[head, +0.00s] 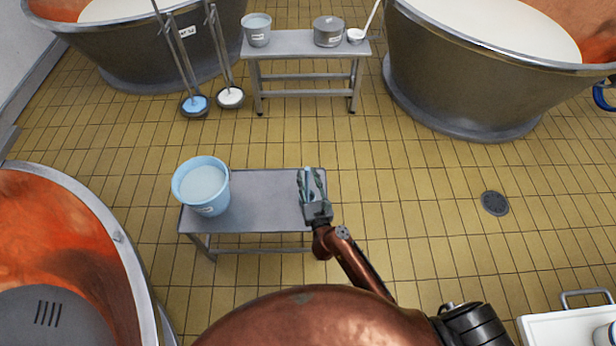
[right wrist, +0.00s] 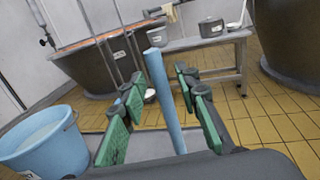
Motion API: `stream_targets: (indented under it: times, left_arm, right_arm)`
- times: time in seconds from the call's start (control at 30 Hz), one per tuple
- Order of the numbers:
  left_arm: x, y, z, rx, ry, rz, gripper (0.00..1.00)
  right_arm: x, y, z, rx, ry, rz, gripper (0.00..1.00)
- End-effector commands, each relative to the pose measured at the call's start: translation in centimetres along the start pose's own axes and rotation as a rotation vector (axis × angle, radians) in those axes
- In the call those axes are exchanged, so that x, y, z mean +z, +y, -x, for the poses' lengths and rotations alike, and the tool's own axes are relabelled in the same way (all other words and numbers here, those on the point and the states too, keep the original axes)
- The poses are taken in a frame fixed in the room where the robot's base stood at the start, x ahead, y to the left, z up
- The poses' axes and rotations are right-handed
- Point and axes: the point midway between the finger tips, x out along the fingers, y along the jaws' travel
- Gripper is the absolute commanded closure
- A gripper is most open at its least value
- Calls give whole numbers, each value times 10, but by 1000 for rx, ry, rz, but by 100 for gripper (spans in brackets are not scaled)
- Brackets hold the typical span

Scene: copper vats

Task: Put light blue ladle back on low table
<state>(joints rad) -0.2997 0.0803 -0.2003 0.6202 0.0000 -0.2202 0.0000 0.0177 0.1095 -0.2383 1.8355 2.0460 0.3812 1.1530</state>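The light blue ladle (right wrist: 165,100) shows in the right wrist view as a plain light blue handle between my right gripper's fingers. Its bowl is hidden. In the head view a thin strip of the light blue ladle (head: 308,182) shows between the fingers. My right gripper (head: 312,184) is over the right end of the grey low table (head: 262,207). In the right wrist view the green pads of my right gripper (right wrist: 162,112) stand apart, with a gap on both sides of the handle. Whether the ladle touches the table cannot be seen. My left gripper is not in view.
A light blue bucket (head: 206,197) of pale liquid stands on the low table's left end. A farther grey table (head: 290,44) holds a bucket, a pot and a white ladle. Two long-handled ladles lean on the back-left vat (head: 130,58).

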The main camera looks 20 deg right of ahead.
Motion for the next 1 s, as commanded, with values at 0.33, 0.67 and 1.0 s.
stream_targets:
  times: [0.33,0.67,1.0]
  left_arm:
    - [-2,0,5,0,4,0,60]
    - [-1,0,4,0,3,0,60]
    - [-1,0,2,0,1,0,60]
  right_arm:
    - [2,-1,38,-1,2,-2,71]
    - [1,0,102,-1,2,0,71]
    - [3,0,120,0,0,-1,71]
